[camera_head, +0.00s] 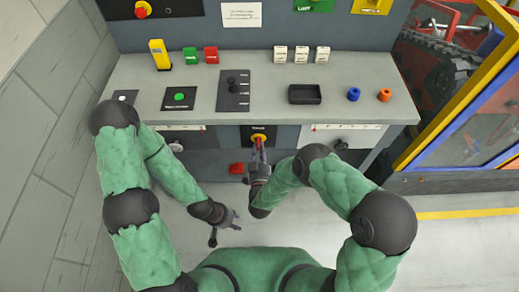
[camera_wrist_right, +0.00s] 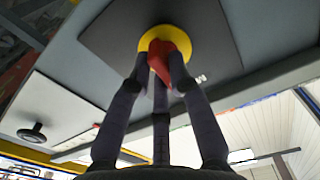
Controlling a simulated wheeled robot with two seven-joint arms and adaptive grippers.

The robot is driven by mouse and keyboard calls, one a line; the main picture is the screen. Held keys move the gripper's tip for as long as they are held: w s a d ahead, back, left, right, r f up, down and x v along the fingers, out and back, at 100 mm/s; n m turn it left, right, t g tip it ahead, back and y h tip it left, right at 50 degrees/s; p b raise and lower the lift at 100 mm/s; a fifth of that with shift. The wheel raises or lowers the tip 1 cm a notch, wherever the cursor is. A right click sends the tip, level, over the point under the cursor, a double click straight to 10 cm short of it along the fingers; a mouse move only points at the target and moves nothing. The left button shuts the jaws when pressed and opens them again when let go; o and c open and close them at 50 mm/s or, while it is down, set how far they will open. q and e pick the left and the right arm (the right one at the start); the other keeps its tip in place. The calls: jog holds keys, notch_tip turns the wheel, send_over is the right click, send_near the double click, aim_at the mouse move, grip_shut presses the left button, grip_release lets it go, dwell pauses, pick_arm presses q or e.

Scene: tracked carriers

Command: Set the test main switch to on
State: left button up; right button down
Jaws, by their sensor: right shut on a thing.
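The main switch (camera_head: 258,138) is a red handle on a yellow disc, set in a dark plate on the front face of the console, below the worktop. In the right wrist view, the red handle (camera_wrist_right: 160,52) stands on the yellow disc (camera_wrist_right: 177,36). My right gripper (camera_head: 259,152) is shut on the red handle; in the wrist view its fingers (camera_wrist_right: 160,76) close around the handle's near end. The plate's lettering is too small to read. My left gripper (camera_head: 226,229) hangs low above the floor, apart from the console, with its fingers spread and empty.
The grey worktop (camera_head: 220,105) carries a lever panel (camera_head: 234,92), a green button (camera_head: 179,97), a black tray (camera_head: 304,94), blue (camera_head: 353,94) and orange (camera_head: 384,95) rings, and small blocks. A red item (camera_head: 236,168) is below the switch. A blue-yellow barrier (camera_head: 455,110) stands right.

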jog(key=m+b, duration=0.1)
jog(key=m, duration=0.3)
jog(key=m+b, duration=0.1)
jog(key=m, duration=0.3)
jog(key=m+b, duration=0.1)
jog(key=m, duration=0.4)
jog(key=shift+a, duration=0.25)
jog(key=shift+m+b, duration=0.6)
jog(key=shift+m, duration=1.4)
jog(key=c, duration=1.1)
grip_release()
jog(key=shift+w, duration=0.1)
jog(key=shift+c, duration=0.2)
